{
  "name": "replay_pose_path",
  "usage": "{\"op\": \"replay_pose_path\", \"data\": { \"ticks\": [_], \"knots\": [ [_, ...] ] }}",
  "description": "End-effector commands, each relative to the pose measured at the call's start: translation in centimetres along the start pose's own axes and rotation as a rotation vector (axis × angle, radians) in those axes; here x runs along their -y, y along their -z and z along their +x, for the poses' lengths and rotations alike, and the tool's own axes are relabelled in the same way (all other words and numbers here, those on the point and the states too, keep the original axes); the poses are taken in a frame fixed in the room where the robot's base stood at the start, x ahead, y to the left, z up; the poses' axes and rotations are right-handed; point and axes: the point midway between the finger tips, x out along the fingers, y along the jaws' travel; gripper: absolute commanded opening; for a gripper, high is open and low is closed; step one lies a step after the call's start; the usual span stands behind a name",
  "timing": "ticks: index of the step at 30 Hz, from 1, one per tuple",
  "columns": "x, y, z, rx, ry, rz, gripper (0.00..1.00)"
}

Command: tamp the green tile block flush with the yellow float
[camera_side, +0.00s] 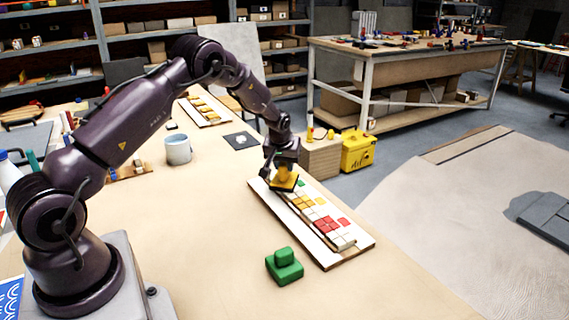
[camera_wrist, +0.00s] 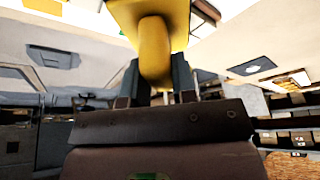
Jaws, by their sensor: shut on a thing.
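My gripper (camera_side: 285,160) is shut on the yellow float (camera_side: 285,182) and holds it over the far end of the white mosaic panel (camera_side: 335,263). In the wrist view, the float's rounded yellow handle (camera_wrist: 155,52) is between my two fingers (camera_wrist: 157,75), with its flat plate beyond. I cannot tell whether the float touches the panel. A stepped green block (camera_side: 284,268) with a smaller raised top sits on the table, left of the panel's near end.
The panel carries yellow, white and red tiles (camera_side: 326,224). A grey-blue mug (camera_side: 178,149), a dark square pad (camera_side: 241,141) and a second panel (camera_side: 205,109) stand farther back. A cardboard-coloured box (camera_side: 320,158) and yellow case (camera_side: 357,151) stand beyond the table. The front tabletop is mostly clear.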

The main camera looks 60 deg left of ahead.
Motion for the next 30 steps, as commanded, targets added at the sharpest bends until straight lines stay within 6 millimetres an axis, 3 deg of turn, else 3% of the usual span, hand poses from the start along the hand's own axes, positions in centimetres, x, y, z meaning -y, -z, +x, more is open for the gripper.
{"op": "replay_pose_path", "data": {
  "ticks": [8,30],
  "knots": [
    [0.0,0.0,-0.2,0.001,0.0,0.0,0.07],
    [0.0,2.5,-5.8,-0.001,0.0,0.0,0.06]
  ]
}}
